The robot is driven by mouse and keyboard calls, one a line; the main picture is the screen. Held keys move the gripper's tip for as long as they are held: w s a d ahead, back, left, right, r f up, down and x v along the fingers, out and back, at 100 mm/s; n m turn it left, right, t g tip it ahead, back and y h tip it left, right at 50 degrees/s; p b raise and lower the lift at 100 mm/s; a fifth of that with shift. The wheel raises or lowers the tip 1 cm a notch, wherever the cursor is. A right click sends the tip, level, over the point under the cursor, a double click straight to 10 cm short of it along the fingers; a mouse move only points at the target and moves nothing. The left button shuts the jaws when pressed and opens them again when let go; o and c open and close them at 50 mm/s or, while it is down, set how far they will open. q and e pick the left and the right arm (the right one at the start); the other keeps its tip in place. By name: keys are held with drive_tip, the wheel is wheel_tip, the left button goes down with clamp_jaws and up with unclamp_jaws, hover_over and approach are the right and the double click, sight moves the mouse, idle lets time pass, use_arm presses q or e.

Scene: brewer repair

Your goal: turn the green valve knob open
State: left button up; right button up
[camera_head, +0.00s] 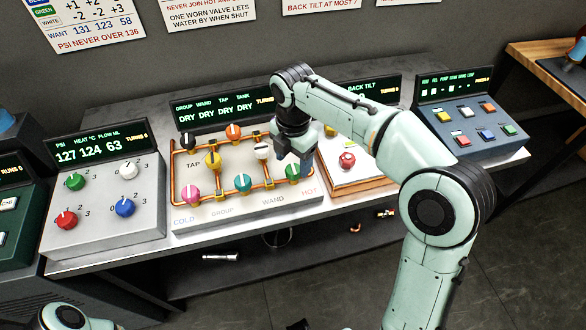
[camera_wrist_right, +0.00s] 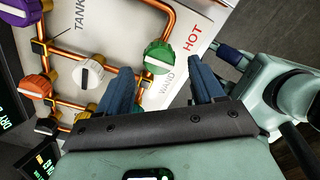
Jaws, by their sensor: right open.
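The green valve knob (camera_head: 293,171) sits on the copper pipe of the valve panel (camera_head: 245,214), at its right end near the word HOT. In the right wrist view the green knob (camera_wrist_right: 158,56) shows a white bar, which lies roughly crosswise to the pipe. My right gripper (camera_head: 292,160) comes down over the knob from above. I cannot tell whether a finger touches the knob. My left gripper is out of view.
A white knob (camera_head: 262,151), a teal knob (camera_head: 243,182) and other coloured knobs sit close on the same pipes. A red ball-like knob (camera_head: 347,160) stands right of the panel. A grey box (camera_head: 110,228) at left has another green knob. A button console (camera_head: 470,125) stands at right.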

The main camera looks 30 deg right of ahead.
sight(293, 169)
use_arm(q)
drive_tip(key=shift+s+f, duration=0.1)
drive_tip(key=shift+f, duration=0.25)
use_arm(e)
drive_tip(key=shift+f, duration=1.7)
drive_tip(key=c, duration=1.1)
drive_tip(key=shift+o, duration=0.2)
